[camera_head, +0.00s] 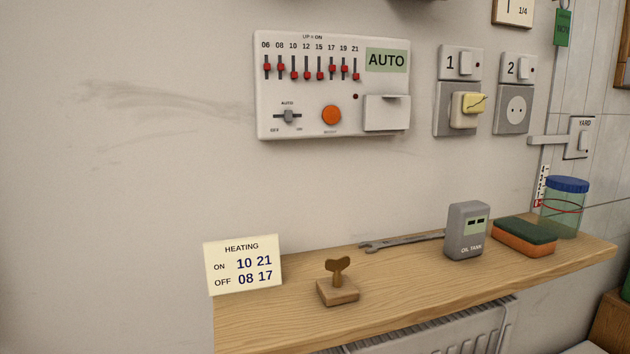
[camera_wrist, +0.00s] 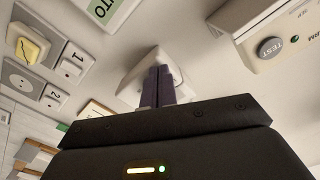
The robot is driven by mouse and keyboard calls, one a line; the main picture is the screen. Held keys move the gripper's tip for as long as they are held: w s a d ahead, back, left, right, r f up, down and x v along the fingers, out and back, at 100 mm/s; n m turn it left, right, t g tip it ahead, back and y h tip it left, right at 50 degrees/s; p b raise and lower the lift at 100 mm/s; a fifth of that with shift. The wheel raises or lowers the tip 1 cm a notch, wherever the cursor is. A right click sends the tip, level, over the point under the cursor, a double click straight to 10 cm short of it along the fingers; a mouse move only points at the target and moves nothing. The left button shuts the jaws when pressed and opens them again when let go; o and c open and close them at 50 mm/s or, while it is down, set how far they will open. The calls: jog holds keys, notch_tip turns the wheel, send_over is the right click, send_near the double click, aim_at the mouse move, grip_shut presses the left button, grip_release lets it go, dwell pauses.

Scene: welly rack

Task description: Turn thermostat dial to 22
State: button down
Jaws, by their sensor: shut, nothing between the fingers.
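No dial or number scale can be made out in either view. In the wrist view a pale, box-like fitting (camera_wrist: 131,88) on the wall stands behind my fingertips; it may be the thermostat, but its face is largely hidden by the fingers. My gripper (camera_wrist: 160,72) is shut and empty, its two dark fingers side by side in front of this fitting. I cannot tell whether they touch it. My gripper does not clearly show in the head view.
A heating timer (camera_head: 333,85) with red sliders hangs on the wall, beside switches 1 (camera_head: 459,63) and 2 (camera_head: 515,69). A wooden shelf (camera_head: 420,290) holds a heating card (camera_head: 243,265), key, spanner, oil tank gauge, sponge and jar. An alarm box (camera_wrist: 290,22) is near my gripper, upper right.

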jog(key=v, duration=0.6)
jog(key=shift+a+f+b, duration=0.2)
jog(key=shift+a+b, duration=0.1)
jog(key=shift+b, duration=0.15)
jog(key=shift+s, duration=0.1)
